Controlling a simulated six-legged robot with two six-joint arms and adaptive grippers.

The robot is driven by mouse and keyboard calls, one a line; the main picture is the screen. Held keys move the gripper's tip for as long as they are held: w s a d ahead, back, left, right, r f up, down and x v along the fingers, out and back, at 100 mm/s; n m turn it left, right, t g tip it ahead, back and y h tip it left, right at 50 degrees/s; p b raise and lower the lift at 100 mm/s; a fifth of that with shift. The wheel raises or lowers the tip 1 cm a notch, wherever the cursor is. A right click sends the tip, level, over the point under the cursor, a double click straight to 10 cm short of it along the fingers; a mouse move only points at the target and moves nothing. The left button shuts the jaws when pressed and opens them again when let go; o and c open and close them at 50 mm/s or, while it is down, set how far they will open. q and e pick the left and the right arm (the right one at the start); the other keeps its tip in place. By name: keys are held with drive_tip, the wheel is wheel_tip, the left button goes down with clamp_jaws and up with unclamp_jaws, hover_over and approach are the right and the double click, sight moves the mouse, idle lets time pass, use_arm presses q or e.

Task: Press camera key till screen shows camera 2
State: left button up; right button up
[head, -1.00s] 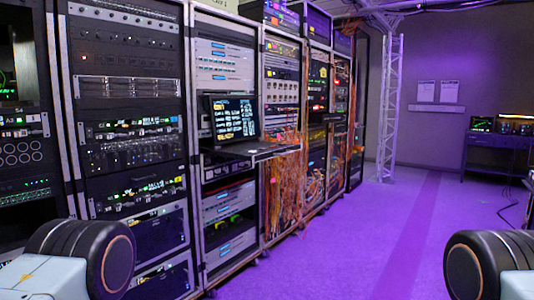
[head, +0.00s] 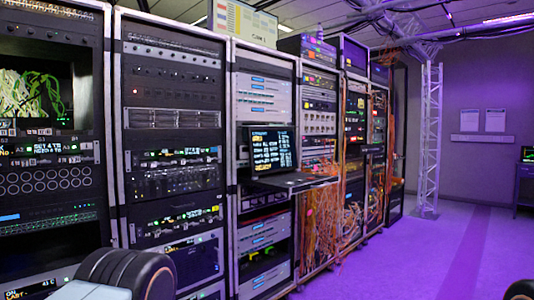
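A small screen (head: 270,148) with rows of white and yellow text stands in the third rack, above a pull-out shelf (head: 283,183). Its text is too small to read for certain. On top of the racks stands a pale panel (head: 244,19) with coloured blocks and a dark label beneath that I cannot read surely. No camera key can be made out. Neither gripper is in view; only dark rounded parts of my arms show at the bottom left and the bottom right corner.
Tall equipment racks (head: 172,115) run from the left into the distance. Orange cables (head: 320,225) hang from the racks further along. A white truss column (head: 429,140) stands at the back. The purple-lit floor (head: 420,255) on the right is clear.

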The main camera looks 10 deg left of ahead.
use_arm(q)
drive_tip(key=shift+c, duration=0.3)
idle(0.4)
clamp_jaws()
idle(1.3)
